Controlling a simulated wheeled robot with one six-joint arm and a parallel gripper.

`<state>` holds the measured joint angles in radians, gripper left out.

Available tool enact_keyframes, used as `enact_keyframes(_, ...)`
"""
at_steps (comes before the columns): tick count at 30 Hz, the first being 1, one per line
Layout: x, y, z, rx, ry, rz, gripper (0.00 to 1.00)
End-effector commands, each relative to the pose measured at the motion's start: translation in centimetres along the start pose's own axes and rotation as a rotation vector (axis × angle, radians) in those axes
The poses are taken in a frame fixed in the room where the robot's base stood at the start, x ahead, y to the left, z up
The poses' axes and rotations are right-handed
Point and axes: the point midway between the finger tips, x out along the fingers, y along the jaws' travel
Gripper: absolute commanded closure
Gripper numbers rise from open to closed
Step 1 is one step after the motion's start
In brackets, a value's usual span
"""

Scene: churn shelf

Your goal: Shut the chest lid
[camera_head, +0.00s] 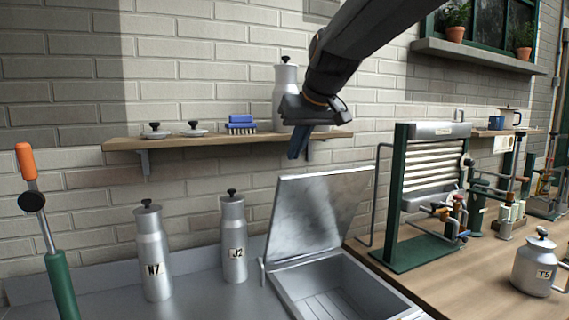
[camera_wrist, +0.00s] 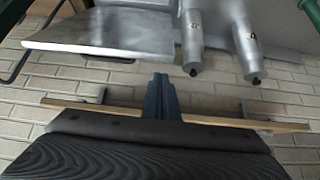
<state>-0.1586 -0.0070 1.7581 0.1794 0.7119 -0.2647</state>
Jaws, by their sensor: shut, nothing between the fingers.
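The metal chest (camera_head: 343,287) is set in the counter with its inside showing. Its lid (camera_head: 318,212) stands raised and leans back towards the brick wall. The lid also shows in the wrist view (camera_wrist: 105,34), at the upper left. My gripper (camera_head: 298,144) is above the lid, in front of the wall shelf, with its fingers pointing down. In the wrist view the fingers (camera_wrist: 158,88) are together and empty. The gripper appears apart from the lid.
A wooden shelf (camera_head: 190,141) holds two small lids, a blue brush (camera_head: 241,123) and a can (camera_head: 285,76) close behind my gripper. Cans N7 (camera_head: 154,255) and J2 (camera_head: 233,240) stand left of the chest. A green-framed device (camera_head: 422,190) stands right of it.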

Motion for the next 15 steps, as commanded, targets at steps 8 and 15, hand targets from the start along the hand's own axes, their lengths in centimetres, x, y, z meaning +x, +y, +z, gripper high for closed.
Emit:
enact_keyframes(8, -1.5, -1.1, -3.5, -0.032, 0.049, -0.017, 1.00)
enact_keyframes(15, 2.4, -1.2, -3.6, -0.030, 0.046, -0.017, 1.00)
